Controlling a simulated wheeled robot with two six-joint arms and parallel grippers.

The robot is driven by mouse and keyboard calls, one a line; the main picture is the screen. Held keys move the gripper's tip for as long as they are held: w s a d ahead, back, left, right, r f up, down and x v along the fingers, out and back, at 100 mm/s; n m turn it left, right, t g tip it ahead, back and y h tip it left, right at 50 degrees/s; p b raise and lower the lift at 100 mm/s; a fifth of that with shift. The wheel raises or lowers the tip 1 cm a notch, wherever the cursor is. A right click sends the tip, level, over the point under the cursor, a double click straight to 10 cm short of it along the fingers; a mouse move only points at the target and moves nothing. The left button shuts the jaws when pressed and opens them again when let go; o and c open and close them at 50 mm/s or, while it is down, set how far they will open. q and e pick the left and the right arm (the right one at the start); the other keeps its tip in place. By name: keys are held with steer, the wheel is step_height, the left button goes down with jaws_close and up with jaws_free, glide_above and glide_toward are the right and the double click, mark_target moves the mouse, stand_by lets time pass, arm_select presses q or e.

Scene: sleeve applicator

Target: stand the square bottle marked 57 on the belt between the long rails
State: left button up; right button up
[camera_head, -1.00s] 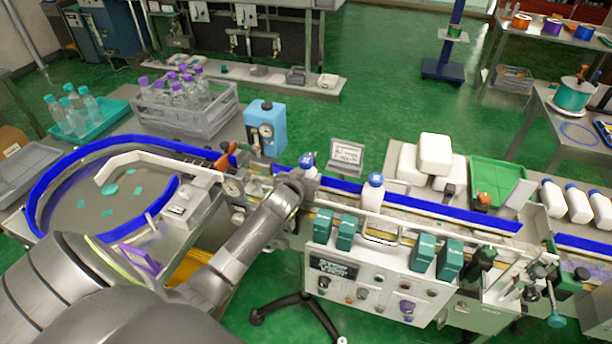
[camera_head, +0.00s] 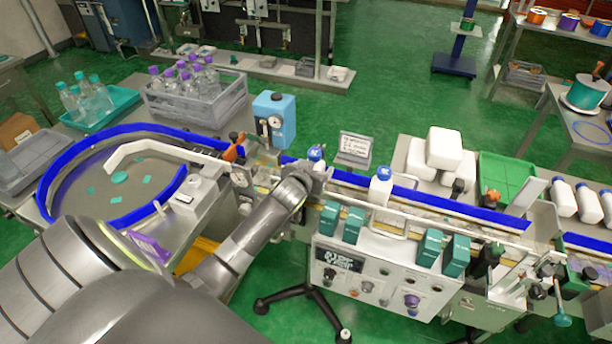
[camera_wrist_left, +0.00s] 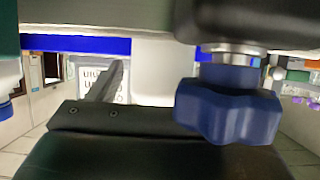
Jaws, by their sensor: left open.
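A white bottle with a blue cap (camera_head: 316,153) stands at the blue rail in the head view. My left arm hides most of its body. A second white bottle with a blue cap (camera_head: 381,186) stands upright on the belt further right. The number 57 cannot be read on either. My left gripper (camera_head: 319,178) is open at the first bottle, its fingertips largely hidden in the head view. The wrist view shows a pale body (camera_wrist_left: 165,72), seemingly a bottle, and a dark blue knob-shaped part (camera_wrist_left: 228,112) close to the camera. My right gripper is not in view.
Long blue rails (camera_head: 450,208) run along the belt. A small sign (camera_head: 354,149) and a light-blue device (camera_head: 274,120) stand behind it. Teal boxes (camera_head: 353,225) line the front. Several white bottles (camera_head: 587,205) lie at the right. A round blue-rimmed table (camera_head: 60,190) is left.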

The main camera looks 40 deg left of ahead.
arm_select(q)
steer(key=b+v, duration=0.1)
steer(key=v, duration=1)
steer(key=shift+s, duration=0.4)
steer(key=shift+d, duration=0.1)
